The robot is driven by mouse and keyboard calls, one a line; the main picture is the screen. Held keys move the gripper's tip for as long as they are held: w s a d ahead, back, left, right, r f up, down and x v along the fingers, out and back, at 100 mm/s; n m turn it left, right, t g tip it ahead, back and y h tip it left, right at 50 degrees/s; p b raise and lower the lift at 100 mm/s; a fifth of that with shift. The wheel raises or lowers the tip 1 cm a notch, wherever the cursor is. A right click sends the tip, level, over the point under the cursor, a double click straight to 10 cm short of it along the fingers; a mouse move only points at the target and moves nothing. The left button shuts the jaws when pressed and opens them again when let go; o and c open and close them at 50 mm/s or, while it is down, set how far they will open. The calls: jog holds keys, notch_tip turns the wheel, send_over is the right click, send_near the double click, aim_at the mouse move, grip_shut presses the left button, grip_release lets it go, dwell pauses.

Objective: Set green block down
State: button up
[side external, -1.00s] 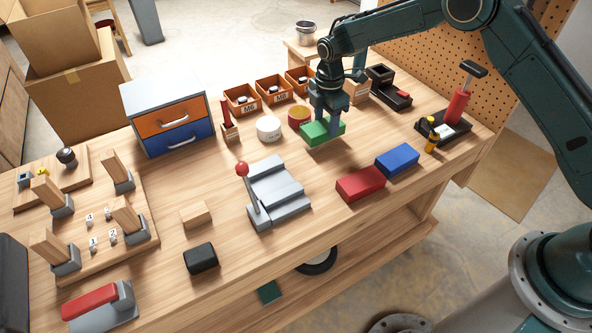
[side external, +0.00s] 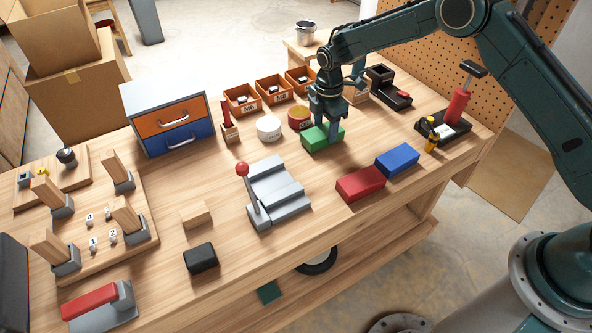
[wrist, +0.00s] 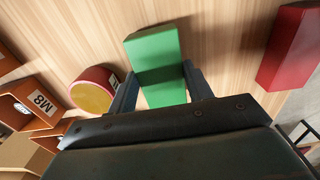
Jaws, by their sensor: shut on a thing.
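The green block (side external: 321,139) is at the back middle of the workbench, low at the tabletop. Whether its underside touches the wood cannot be told for sure. My gripper (side external: 328,130) is above it, pointing down, with its fingers shut on the block's sides. In the wrist view the green block (wrist: 157,62) lies between the two fingers of my gripper (wrist: 160,88), and one end extends past them. The gripper body hides its near end.
A red block (side external: 360,184) and a blue block (side external: 397,160) lie to the front right. A grey lever fixture (side external: 279,193) stands front left. Bare wood lies between.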

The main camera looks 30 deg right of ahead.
jog(key=shift+f, duration=0.45)
dwell(0.4)
jog(key=o, duration=0.7)
jog(key=shift+o, duration=0.2)
jog(key=shift+r, duration=0.35)
jog(key=shift+r, duration=0.35)
jog(key=shift+r, duration=0.35)
jog(key=shift+r, duration=0.35)
jog(key=shift+r, duration=0.9)
